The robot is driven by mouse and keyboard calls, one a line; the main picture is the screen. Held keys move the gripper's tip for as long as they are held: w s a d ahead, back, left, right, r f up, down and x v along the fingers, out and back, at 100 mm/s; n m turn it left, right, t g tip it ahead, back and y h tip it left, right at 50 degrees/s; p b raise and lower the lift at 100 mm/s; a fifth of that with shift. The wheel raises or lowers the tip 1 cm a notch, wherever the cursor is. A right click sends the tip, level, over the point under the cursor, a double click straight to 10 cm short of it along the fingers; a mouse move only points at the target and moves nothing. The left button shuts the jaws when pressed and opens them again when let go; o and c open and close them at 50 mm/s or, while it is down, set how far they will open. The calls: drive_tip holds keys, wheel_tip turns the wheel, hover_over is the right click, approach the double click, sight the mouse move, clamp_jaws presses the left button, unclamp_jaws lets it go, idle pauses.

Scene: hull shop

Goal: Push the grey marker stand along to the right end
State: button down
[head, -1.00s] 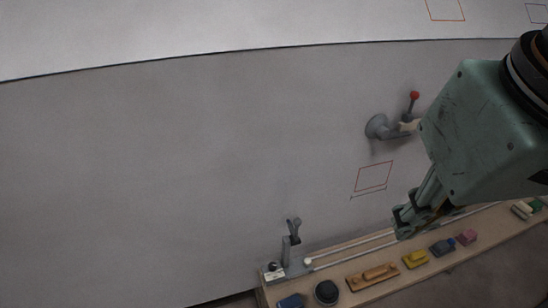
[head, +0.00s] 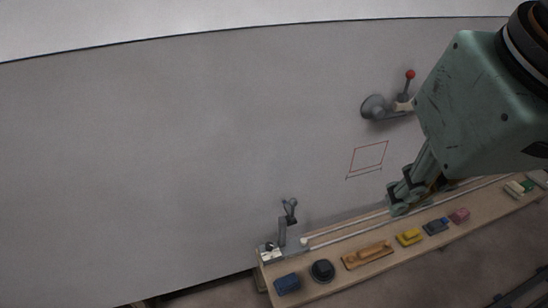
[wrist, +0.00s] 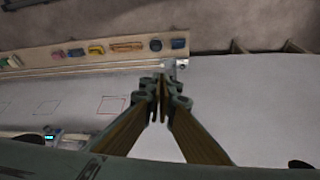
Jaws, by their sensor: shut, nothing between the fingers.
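The grey marker stand (head: 283,232) stands upright at the left end of the wooden ledge, by the end of the pale rail (head: 345,233), in the head view. Its forked top sticks up against the board. My gripper (head: 398,206) is shut and empty, well to the right of the stand, in front of the board and near the rail. In the wrist view my gripper's closed fingers (wrist: 160,84) point toward the ledge, and they partly cover the area around the stand, which I cannot make out clearly there.
The wooden ledge (head: 330,287) carries a blue block (head: 287,283), a dark round piece (head: 322,270), an orange-brown block (head: 367,255), a yellow block (head: 409,237) and more pieces to the right. A red-knobbed lever (head: 410,76) juts from the board above. The board's left part is clear.

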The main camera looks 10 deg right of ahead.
drive_tip(key=c, duration=3.1)
unclamp_jaws()
drive_tip(key=o, duration=0.6)
drive_tip(key=shift+w+f, duration=0.1)
drive_tip(key=shift+w, duration=0.2)
drive_tip(key=shift+c, duration=0.2)
drive_tip(key=shift+o, duration=0.4)
drive_tip(key=shift+w+a+f, duration=0.15)
drive_tip(key=shift+w, duration=0.4)
drive_tip(key=w+a+f+m+g+y+b, duration=0.1)
drive_tip(key=w+f+m+g, duration=0.15)
drive_tip(key=w+f, duration=0.8)
drive_tip(key=w+a+f+m+g+y+b, duration=0.1)
drive_tip(key=w+f+m+b, duration=0.15)
drive_tip(key=w+f, duration=0.75)
drive_tip(key=w+f+m+g, duration=0.1)
drive_tip(key=w+f, duration=0.3)
drive_tip(key=f, duration=0.7)
drive_tip(key=w+d+f+m+g+y+b, duration=0.1)
drive_tip(key=w+f+m, duration=0.2)
drive_tip(key=f, duration=0.8)
drive_tip(key=w+d+f+m+g, duration=0.1)
drive_tip(key=w+f, duration=0.5)
drive_tip(key=f, duration=0.5)
drive_tip(key=shift+d+f+m+y, duration=0.2)
drive_tip(key=shift+f+m+y, duration=0.1)
drive_tip(key=shift+f+m, duration=0.1)
